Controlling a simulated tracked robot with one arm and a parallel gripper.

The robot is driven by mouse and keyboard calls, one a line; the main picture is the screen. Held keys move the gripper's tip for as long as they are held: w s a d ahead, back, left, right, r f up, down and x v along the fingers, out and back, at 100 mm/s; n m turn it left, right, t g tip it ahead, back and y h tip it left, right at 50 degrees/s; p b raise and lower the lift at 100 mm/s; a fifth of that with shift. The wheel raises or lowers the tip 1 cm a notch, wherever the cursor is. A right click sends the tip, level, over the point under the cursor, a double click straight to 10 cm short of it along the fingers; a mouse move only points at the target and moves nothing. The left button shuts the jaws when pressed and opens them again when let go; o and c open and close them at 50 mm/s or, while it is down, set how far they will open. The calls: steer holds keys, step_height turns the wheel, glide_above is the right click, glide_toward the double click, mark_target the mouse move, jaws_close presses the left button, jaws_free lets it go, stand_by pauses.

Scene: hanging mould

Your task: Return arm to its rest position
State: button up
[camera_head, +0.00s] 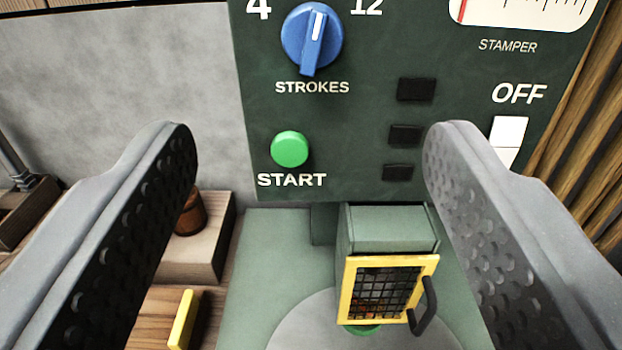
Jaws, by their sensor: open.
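My gripper (310,150) is open and empty. Its two grey fingers with dark dimpled pads stand at the left and right of the view, wide apart. Between them, beyond the fingertips, is a dark green control panel (350,120). It carries a blue STROKES knob (312,38), its white line pointing almost straight up, and a green START button (290,149). A white OFF switch (508,132) is at the right, partly hidden by the right finger. The rest of the arm is out of view.
Below the panel stands a green housing (388,228) with a yellow-framed mesh door (386,290) and black handle. A wooden block (205,248) with a brown cylinder (191,214) and a yellow bar (184,319) are at the lower left. Wooden slats (595,130) border the right.

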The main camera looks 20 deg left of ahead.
stand_by(0.4)
steer(key=s+d+r+m+h, duration=0.1)
steer(key=s+d+r+h, duration=0.1)
steer(key=s+d+r, duration=0.5)
steer(key=d+r+m+h, duration=0.1)
steer(key=d+r, duration=0.4)
steer(key=r, duration=0.7)
steer(key=s+d+r, duration=0.2)
steer(key=s+r, duration=0.1)
steer(key=s, duration=0.1)
steer(key=s+d+r+g+h, duration=0.1)
steer(key=s+d+r, duration=0.1)
steer(key=s, duration=0.3)
steer(key=s+d+r+m+g+h, duration=0.1)
steer(key=s+d+r, duration=0.1)
steer(key=s+r, duration=0.3)
steer(key=shift+s+d, duration=0.25)
